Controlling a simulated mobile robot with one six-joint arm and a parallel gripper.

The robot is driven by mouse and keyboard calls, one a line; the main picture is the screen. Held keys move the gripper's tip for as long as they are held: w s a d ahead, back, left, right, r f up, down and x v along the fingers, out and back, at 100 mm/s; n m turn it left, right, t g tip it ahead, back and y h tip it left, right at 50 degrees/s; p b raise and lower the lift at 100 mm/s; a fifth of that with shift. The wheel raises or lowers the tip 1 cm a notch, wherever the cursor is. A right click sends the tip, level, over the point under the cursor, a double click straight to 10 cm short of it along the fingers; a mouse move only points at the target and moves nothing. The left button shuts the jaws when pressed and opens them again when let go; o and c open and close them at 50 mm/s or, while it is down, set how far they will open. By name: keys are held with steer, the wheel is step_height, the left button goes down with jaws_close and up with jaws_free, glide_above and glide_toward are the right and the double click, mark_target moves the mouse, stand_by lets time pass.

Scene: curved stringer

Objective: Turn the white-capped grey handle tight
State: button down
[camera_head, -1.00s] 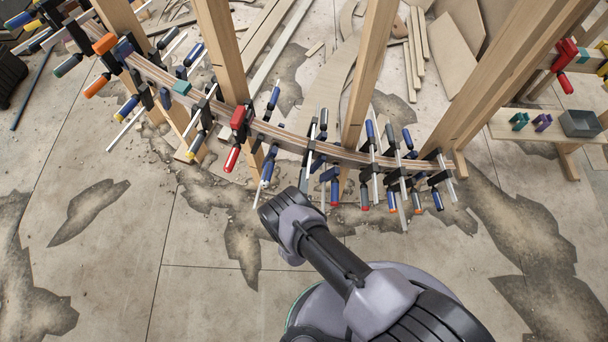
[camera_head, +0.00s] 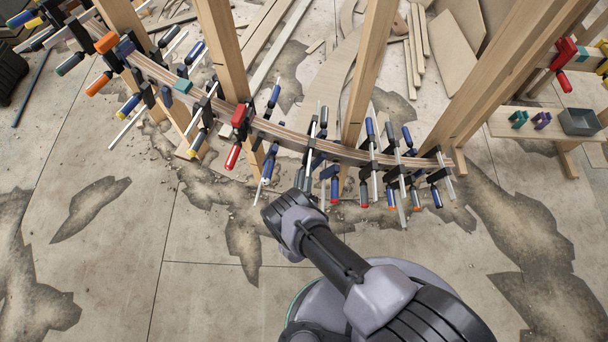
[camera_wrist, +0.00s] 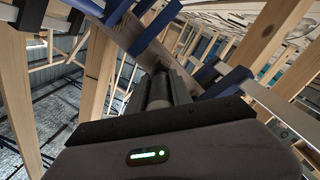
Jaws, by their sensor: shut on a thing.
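In the wrist view my gripper (camera_wrist: 160,88) reaches up from the dark housing with the green light. It is shut on a dark grey cylinder, the grey handle (camera_wrist: 157,92), which points toward blue and black clamp parts. No white cap can be made out; that end is hidden by my gripper. In the head view my wrist (camera_head: 290,218) is just in front of the middle of the curved clamped stringer (camera_head: 280,132), and it hides the jaws and the gripped handle.
Several clamps line the stringer, among them a red one (camera_head: 238,122) to the left and blue-handled ones (camera_head: 371,132) to the right. Wooden posts (camera_head: 220,50) stand along it. A bench (camera_head: 500,124) with a grey bin (camera_head: 580,122) is at right. The floor in front is clear.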

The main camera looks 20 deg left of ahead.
stand_by(0.4)
steer(key=c, duration=1.1)
jaws_free()
steer(key=shift+c, duration=0.2)
steer(key=s+d+b, duration=0.1)
steer(key=s+d, duration=0.1)
steer(key=s, duration=1.5)
steer(key=shift+s+d, duration=0.2)
